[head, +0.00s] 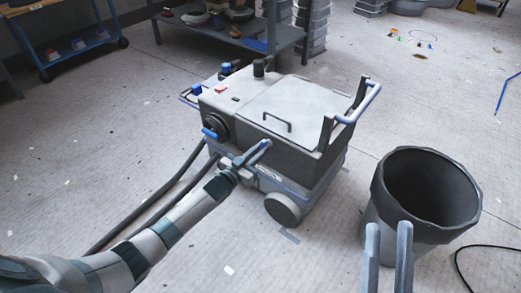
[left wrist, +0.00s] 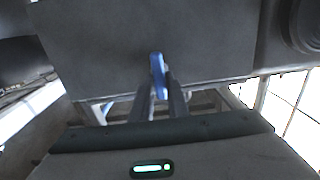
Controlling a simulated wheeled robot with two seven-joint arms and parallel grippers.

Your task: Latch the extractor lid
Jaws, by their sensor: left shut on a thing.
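The extractor (head: 240,130) is a dark grey wheeled box. Its pale lid (head: 300,105) with a small dark handle lies flat on top, looking closed. My left gripper (head: 259,151) is at the extractor's near side, below the lid edge. In the left wrist view its fingers are shut on a blue latch (left wrist: 157,75) against the dark body wall. The fingers hide much of the latch in the head view. My right gripper (head: 388,226) is at the bottom right, fingers apart and empty, in front of a dark bin.
The open dark bin (head: 430,190) stands right of the extractor. Dark hoses (head: 160,190) run from its left side past my left arm. A blue push handle (head: 359,104) rises at its right end. A low shelf (head: 245,38) stands behind. Floor between is mostly clear.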

